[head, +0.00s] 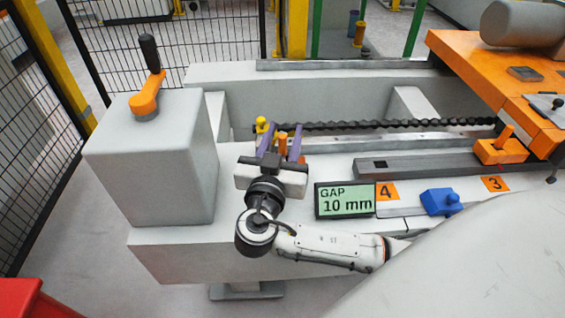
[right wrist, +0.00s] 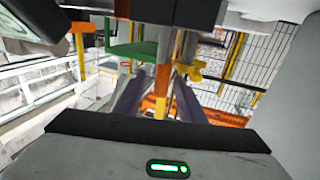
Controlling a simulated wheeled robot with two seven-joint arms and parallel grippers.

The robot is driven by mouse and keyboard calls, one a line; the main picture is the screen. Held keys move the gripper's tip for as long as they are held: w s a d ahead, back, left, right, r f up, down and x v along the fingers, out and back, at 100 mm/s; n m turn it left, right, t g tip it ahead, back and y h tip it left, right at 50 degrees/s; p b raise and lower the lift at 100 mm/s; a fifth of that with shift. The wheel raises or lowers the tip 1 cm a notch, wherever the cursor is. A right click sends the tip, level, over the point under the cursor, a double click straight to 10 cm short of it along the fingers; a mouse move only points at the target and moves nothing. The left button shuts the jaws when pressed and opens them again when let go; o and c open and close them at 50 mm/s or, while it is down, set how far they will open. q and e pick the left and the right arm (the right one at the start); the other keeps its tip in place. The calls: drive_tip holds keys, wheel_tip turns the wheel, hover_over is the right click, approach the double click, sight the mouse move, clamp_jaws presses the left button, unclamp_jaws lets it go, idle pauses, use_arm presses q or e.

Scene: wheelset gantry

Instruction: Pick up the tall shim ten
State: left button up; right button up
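My right gripper (head: 281,136) points away from me over the bench top, its two purple fingers apart. An upright orange piece (head: 283,147) stands between the fingers, and it also shows in the right wrist view (right wrist: 163,85). I cannot read a mark on it, so I cannot tell for sure that it is the tall shim ten. Gaps seem to remain between it and the fingers. A small yellow knobbed piece (head: 262,125) is just beyond the left fingertip; a yellow piece also shows in the right wrist view (right wrist: 188,68). My left gripper is not in view.
A display (head: 345,200) reads "GAP 10 mm". Orange labels 4 (head: 387,191) and 3 (head: 494,184) and a blue knobbed block (head: 440,201) are to its right. A dark threaded rod (head: 390,125) runs behind. A grey box with a crank (head: 150,160) stands left.

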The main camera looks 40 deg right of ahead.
drive_tip(key=shift+x, duration=1.35)
clamp_jaws()
